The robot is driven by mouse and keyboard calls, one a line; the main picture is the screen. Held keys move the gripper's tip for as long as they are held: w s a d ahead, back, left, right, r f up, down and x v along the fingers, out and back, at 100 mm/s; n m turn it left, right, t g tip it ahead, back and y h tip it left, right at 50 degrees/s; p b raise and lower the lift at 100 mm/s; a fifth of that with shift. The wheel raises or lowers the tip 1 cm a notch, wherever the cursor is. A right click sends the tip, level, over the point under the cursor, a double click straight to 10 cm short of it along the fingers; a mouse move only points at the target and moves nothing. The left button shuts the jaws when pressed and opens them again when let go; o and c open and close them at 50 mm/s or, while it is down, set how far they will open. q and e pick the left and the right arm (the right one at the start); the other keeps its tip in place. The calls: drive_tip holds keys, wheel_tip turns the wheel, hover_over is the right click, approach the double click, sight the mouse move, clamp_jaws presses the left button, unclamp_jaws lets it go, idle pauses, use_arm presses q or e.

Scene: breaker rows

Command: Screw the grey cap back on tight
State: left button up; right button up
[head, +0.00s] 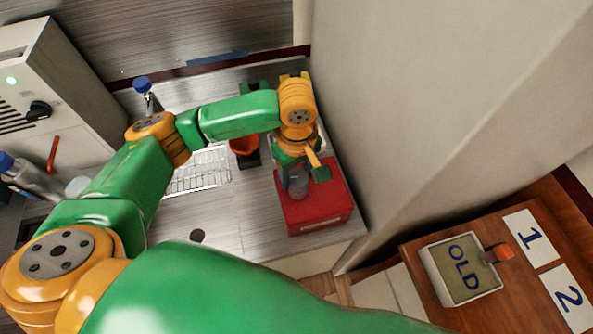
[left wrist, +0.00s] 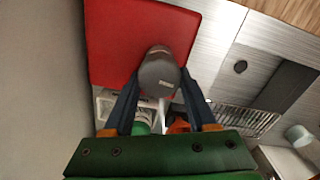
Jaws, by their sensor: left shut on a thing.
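My left gripper (head: 295,182) points down over the red box (head: 322,214) near the front right of the metal counter. In the left wrist view its two dark fingers (left wrist: 160,85) are shut on the grey cap (left wrist: 160,72), a rounded dark grey piece with a small mark on its side. In the head view a grey cylinder shape (head: 299,188) shows beneath the gripper, against the red box. The red box also shows in the left wrist view (left wrist: 112,45). The cap's underside and any thread are hidden, so I cannot tell whether it is seated. My right gripper is not in view.
An orange cup (head: 243,146) and a wire grid (head: 200,172) are left of the box. A tall pale wall (head: 400,110) is close on the right.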

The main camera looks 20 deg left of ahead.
sight(296, 174)
use_arm(q)
drive_tip(key=shift+f, duration=0.6)
drive_tip(key=o, duration=1.4)
wheel_tip(296, 174, up, 7)
drive_tip(key=shift+r+b, duration=0.1)
drive_tip(key=shift+b, duration=0.45)
